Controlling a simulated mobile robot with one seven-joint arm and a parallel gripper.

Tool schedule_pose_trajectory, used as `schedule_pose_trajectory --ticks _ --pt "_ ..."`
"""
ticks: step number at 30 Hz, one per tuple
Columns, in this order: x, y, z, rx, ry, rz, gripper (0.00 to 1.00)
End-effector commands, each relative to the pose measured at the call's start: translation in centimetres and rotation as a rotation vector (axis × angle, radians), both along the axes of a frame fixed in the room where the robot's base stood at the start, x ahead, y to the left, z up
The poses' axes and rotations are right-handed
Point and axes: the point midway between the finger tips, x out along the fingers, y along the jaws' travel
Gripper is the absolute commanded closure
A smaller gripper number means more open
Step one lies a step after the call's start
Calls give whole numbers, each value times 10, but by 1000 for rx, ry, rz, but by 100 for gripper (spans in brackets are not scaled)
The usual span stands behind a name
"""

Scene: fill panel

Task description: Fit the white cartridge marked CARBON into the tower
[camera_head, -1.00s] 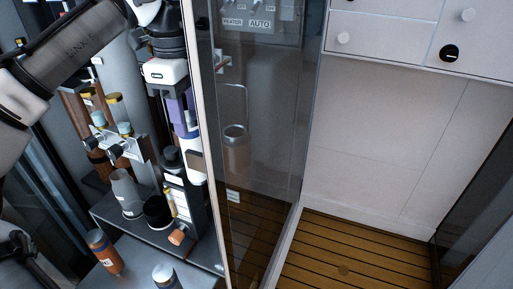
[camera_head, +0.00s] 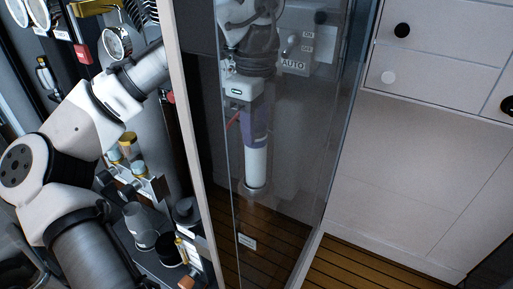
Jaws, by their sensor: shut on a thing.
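My gripper (camera_head: 254,138) shows through the glass panel, pointing down, with a white body and purple parts at its lower end. It is shut on a white cartridge (camera_head: 256,167), which hangs upright below the purple parts. No CARBON marking can be read on it from here. A round, cup-like part (camera_head: 252,189), perhaps belonging to the tower, shows at the cartridge's lower end. I cannot tell whether the cartridge is inside it, touching it or in front of it. The rest of the tower is not clear behind the glass and gripper.
The glass panel (camera_head: 290,170) and its pale upright post (camera_head: 193,150) stand between my camera and the gripper. Bottles and a grey cup (camera_head: 139,222) crowd the left shelf. White drawers (camera_head: 430,60) are at right.

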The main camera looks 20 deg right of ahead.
Motion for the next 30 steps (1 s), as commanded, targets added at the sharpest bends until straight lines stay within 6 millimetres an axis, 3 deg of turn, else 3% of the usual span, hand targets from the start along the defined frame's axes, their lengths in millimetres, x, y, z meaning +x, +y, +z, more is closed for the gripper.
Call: schedule_pose_trajectory --ticks 13,30 --pt "0 0 -47 1 -1 1 100" --pt "0 -1 -57 -2 -1 -1 100"
